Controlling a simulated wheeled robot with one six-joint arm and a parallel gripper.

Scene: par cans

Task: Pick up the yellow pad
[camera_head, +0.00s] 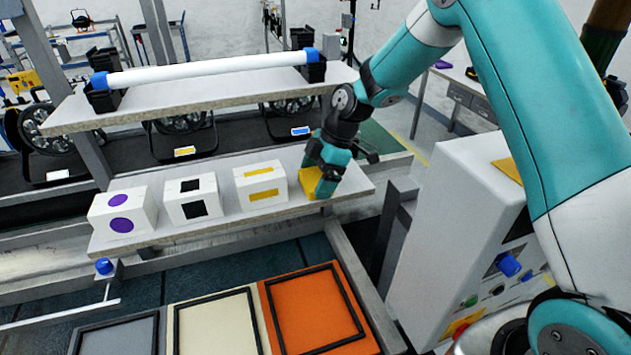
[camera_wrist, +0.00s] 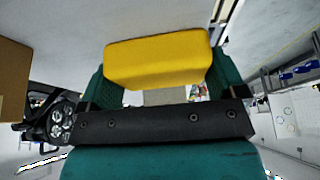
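The yellow pad (camera_head: 310,183) is at the right end of the lower white shelf, just right of the box with yellow bars. My gripper (camera_head: 327,165) reaches down onto it from above and hides part of it. In the wrist view the yellow pad (camera_wrist: 158,58) fills the gap between the two teal fingers of my gripper (camera_wrist: 160,62), with a finger against each side. The gripper looks shut on the pad. The pad is at shelf level; whether it still touches the shelf is hard to tell.
White boxes with purple dots (camera_head: 122,214), black squares (camera_head: 191,199) and yellow bars (camera_head: 261,187) stand left of the pad. An upper shelf (camera_head: 200,97) bearing a white tube (camera_head: 210,68) is above. Framed grey, cream and orange panels (camera_head: 270,300) lie in front. A white cabinet (camera_head: 450,220) stands right.

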